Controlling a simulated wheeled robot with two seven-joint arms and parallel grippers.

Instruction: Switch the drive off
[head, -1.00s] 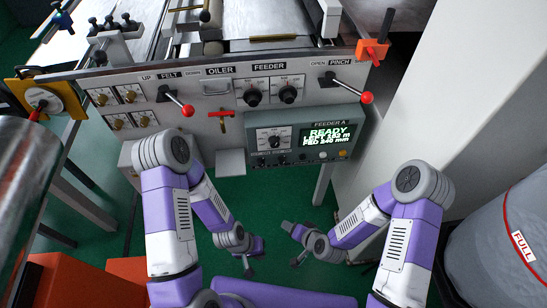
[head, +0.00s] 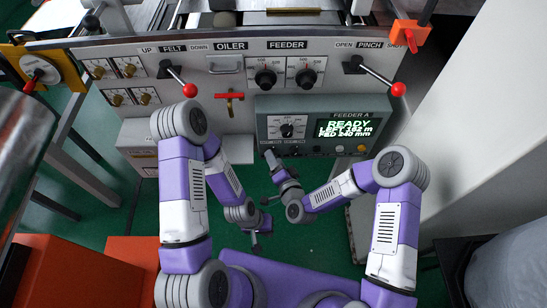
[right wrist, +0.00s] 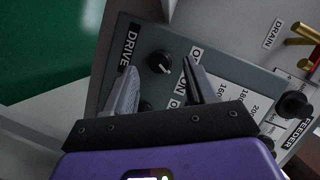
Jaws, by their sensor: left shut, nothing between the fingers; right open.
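The feeder control box (head: 355,112) hangs below the machine's front panel, its screen lit with READY. In the right wrist view, a small black knob (right wrist: 159,62) with a white mark sits beside the DRIVE label (right wrist: 127,57); letters that look like ON are partly hidden by a finger. The mark points toward the picture's lower right. My right gripper (right wrist: 160,68) is open, its fingers on either side of the knob in the picture; contact cannot be told. In the head view my right gripper (head: 271,160) is at the box's lower left. My left gripper (head: 256,246) is shut and empty, low over the floor.
The box also has a larger dial (head: 287,130). Above it are two feeder knobs (head: 265,78), a red-handled tap (head: 230,97) and red-ball levers (head: 398,90). A pale cabinet (head: 470,110) stands to the right.

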